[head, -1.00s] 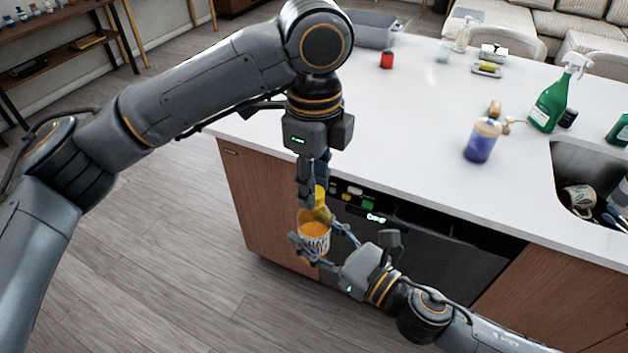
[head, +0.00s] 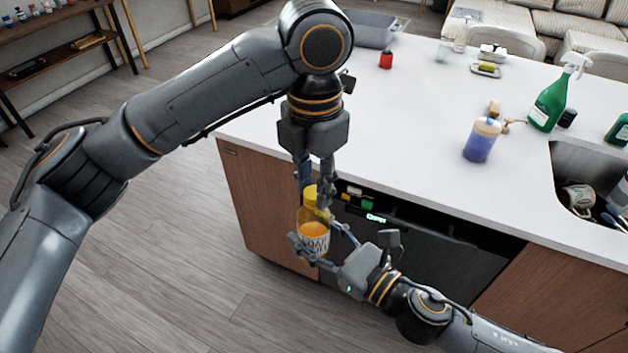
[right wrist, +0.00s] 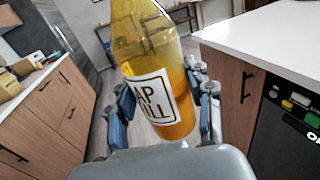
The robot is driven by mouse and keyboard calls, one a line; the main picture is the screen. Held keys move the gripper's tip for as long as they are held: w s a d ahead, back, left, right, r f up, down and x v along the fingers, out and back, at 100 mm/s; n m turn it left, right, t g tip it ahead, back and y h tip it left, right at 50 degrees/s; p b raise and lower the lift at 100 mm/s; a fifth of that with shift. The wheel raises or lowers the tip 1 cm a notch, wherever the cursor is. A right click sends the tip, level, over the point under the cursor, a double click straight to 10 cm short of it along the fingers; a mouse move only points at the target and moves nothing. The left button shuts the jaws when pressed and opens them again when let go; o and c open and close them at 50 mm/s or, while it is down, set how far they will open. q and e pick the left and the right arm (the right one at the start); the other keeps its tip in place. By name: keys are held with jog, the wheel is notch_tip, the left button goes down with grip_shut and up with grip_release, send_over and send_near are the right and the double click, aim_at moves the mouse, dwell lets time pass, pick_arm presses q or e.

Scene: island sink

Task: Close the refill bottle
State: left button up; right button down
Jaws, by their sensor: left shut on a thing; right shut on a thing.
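The refill bottle (head: 314,236) is clear with orange-yellow liquid and a white label. It is held upright in the air in front of the counter, and its body fills the middle of the right wrist view (right wrist: 150,45). My right gripper (head: 316,243) is shut around its body from the side. A yellow cap (head: 310,193) is at the top of the bottle in the head view. My left gripper (head: 316,186) points down from above and is shut on the cap, with fingers on both sides. The cap is out of the right wrist view, so how tightly it sits is unclear.
The white counter (head: 420,130) edge is just behind the bottle, above a dark dishwasher (head: 420,245). A blue dispenser bottle (head: 480,145), a green spray bottle (head: 550,103) and a sink (head: 570,165) are at the right. The floor at the left is clear.

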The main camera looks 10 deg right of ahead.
pick_arm(q)
jog(key=m, duration=0.2)
jog(key=shift+m, duration=0.3)
jog(key=o, duration=0.7)
jog(key=shift+r, duration=2.3)
jog(key=shift+c, duration=0.5)
